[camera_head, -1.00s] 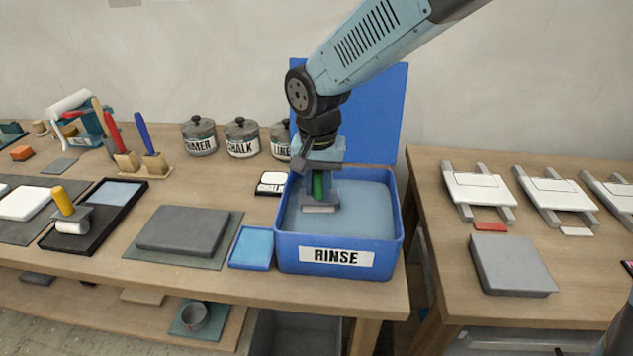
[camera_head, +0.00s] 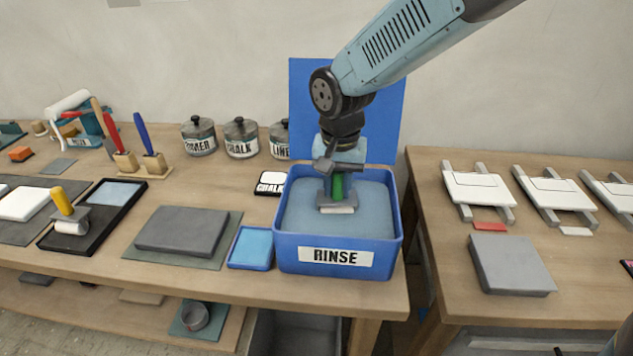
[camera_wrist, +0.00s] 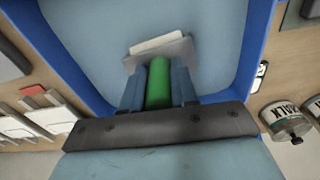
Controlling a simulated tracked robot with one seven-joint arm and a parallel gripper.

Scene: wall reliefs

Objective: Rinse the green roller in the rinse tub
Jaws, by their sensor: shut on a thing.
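The green roller (camera_head: 337,186) is upright in my gripper (camera_head: 336,194), with its green handle between the two fingers. Its pale roller end points down, inside the blue rinse tub (camera_head: 283,253) marked RINSE. The tub holds grey-blue water (camera_head: 308,222). The roller end is at or just over the water; I cannot tell whether it touches. In the wrist view, my gripper (camera_wrist: 160,88) is shut on the green handle (camera_wrist: 159,84), and the pale roller end (camera_wrist: 158,44) with its grey frame shows against the water.
A blue panel (camera_head: 312,92) stands behind the tub. A blue pad tray (camera_head: 251,248) and a grey slab (camera_head: 182,230) lie to its left. Labelled pots (camera_head: 241,138) stand at the back. A second table (camera_head: 440,250) with white boards is at the right, across a gap.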

